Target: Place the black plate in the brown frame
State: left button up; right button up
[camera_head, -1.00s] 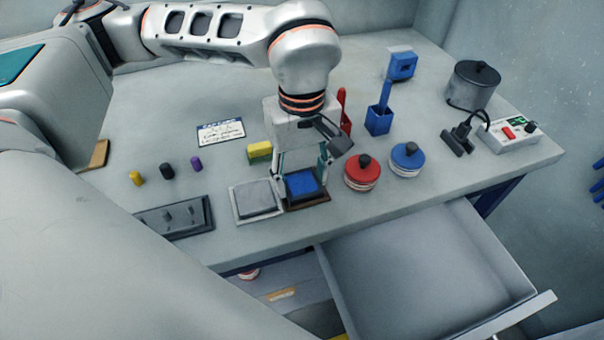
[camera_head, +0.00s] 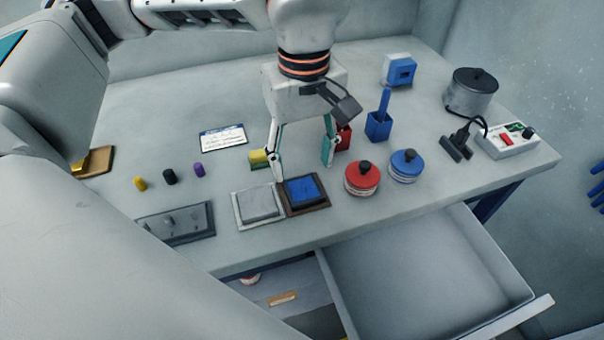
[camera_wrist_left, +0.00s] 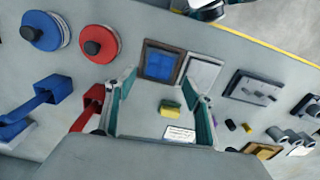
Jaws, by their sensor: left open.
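The brown frame (camera_head: 322,205) lies near the front edge of the table, with a blue square plate (camera_head: 303,190) inside it. The frame (camera_wrist_left: 146,64) and blue plate (camera_wrist_left: 160,66) also show in the left wrist view. My left gripper (camera_head: 303,166) is open and empty, pointing down above and just behind the frame. Its two fingers stand well apart, and its tips also show in the left wrist view (camera_wrist_left: 160,92). I cannot make out a black plate in either view. My right gripper is not in view.
A white frame with a grey plate (camera_head: 259,203) adjoins on the left, with a grey peg base (camera_head: 178,222) beyond. A yellow-green sponge (camera_head: 258,158) lies behind. Red (camera_head: 362,180) and blue (camera_head: 406,164) round pots stand right. An open drawer (camera_head: 430,270) juts out in front.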

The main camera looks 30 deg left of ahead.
pick_arm(q)
jog(key=shift+r, duration=2.8)
